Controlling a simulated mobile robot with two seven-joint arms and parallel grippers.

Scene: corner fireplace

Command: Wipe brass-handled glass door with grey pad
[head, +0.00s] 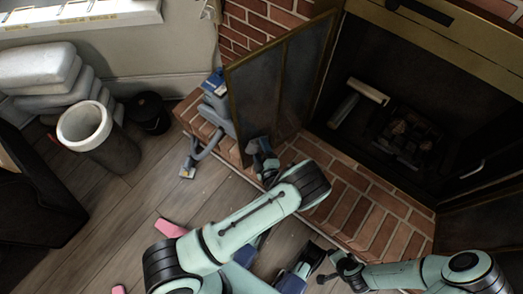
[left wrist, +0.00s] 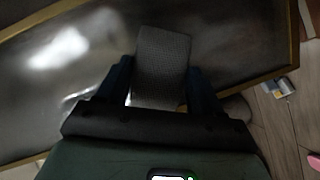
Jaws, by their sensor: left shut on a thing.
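A glass door (head: 275,92) with a brass-coloured frame stands swung open at the left of the fireplace; its dark, smeared pane (left wrist: 80,60) fills much of the left wrist view. I cannot make out its handle. The pad is hard to make out in the head view. My right gripper (head: 325,277) is low at the bottom of the head view, away from the door; its jaw opening is unclear.
A brick hearth (head: 345,203) runs below the firebox. A second door (head: 482,222) is at the right. A blue-grey object with a hose (head: 217,108) stands beside the left door. A grey bin (head: 108,145) and folded cushions (head: 50,75) are further left. Pink pieces (head: 170,228) lie on the floor.

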